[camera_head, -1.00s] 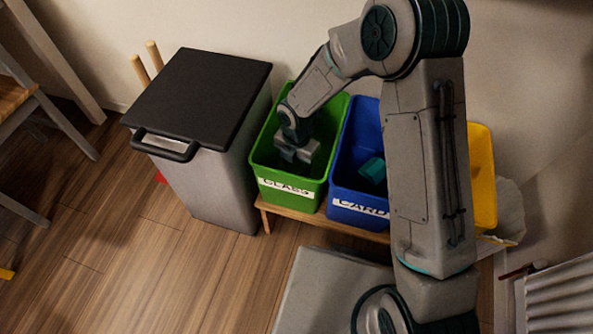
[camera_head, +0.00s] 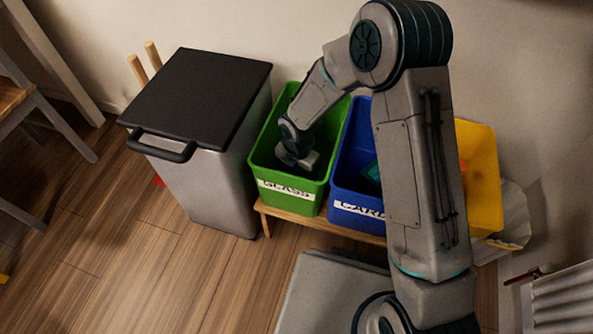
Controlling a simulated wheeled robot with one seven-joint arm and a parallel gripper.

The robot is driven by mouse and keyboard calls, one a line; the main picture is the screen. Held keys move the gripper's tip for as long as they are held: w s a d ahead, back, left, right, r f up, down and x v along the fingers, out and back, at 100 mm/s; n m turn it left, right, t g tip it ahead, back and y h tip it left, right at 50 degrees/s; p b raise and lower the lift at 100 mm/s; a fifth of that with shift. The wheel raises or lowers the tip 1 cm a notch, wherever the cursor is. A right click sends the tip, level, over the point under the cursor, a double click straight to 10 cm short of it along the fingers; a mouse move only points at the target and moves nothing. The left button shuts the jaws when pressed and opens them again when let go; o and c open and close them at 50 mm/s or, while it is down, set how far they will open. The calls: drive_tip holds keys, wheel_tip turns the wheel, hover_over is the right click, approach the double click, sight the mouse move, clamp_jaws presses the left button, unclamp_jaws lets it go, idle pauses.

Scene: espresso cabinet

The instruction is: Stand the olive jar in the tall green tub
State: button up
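The tall green tub (camera_head: 290,194), labelled GLASS, stands on a low wooden bench between the grey bin and the blue tub. My gripper (camera_head: 297,160) points down inside the green tub's opening, below the rim. Its fingertips are hard to make out, and I cannot tell whether they are open or shut. The olive jar is not visible; the tub's walls and my gripper hide much of the tub's inside.
A grey bin with a black lid (camera_head: 202,97) stands close on the left. A blue tub (camera_head: 352,200) with a teal item inside and a yellow tub (camera_head: 480,170) stand to the right. The wooden bench (camera_head: 322,222) carries the tubs. Open floor (camera_head: 150,265) lies front left.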

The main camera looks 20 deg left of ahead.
wheel_tip(320, 180, up, 13)
drive_tip(key=p, duration=0.6)
drive_tip(key=shift+f, duration=0.2)
